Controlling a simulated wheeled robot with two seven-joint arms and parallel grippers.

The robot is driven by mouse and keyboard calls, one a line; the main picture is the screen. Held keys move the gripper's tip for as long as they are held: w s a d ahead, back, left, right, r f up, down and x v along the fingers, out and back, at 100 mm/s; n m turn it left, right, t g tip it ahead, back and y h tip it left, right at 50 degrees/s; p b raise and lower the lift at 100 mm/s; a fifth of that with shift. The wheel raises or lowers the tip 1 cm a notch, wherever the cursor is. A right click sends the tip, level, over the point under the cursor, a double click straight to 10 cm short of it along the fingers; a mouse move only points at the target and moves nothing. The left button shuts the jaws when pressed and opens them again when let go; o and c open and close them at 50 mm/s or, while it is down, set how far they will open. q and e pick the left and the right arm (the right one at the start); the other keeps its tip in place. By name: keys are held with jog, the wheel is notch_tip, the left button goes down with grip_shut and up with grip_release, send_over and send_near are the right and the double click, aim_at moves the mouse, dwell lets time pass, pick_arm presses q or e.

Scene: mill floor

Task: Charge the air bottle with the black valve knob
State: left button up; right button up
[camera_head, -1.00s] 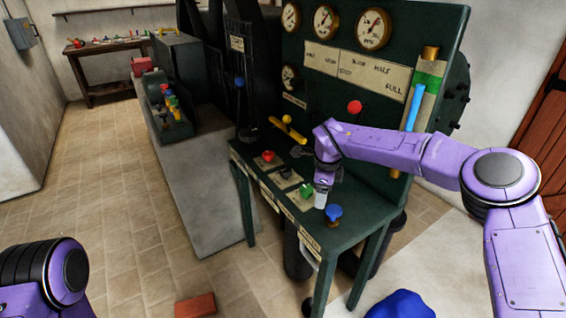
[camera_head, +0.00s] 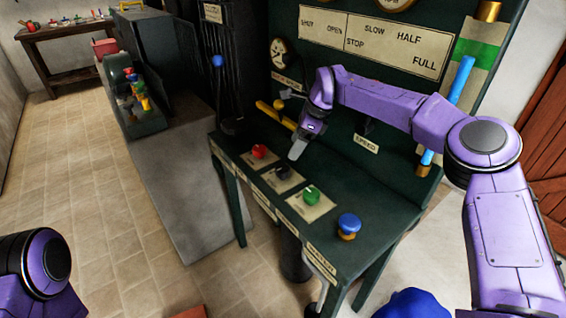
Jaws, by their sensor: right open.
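The black valve knob (camera_head: 283,173) sits on the green bench, between the red knob (camera_head: 259,151) and the green knob (camera_head: 311,194). My right gripper (camera_head: 298,150) is open and empty, pointing down, just behind and to the right of the black knob in the picture. It appears apart from the knob. My left gripper is out of view; only part of my left arm shows at the lower left. I cannot tell which thing is the air bottle; a dark cylinder (camera_head: 295,258) stands partly hidden below the bench.
A blue knob (camera_head: 348,223) stands at the bench's right front. A yellow lever (camera_head: 276,115) lies near the red knob. Behind is a green panel (camera_head: 345,95) with gauges and labels. A blue-topped lever (camera_head: 218,62) stands left. Tiled floor (camera_head: 110,190) is clear on the left.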

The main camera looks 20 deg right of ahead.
aim_at(283, 168)
jog(key=p+x, duration=0.1)
jog(key=x, duration=0.8)
jog(key=shift+s, duration=0.1)
jog(key=c, duration=1)
jog(key=shift+c, duration=0.2)
jog(key=shift+f, duration=0.1)
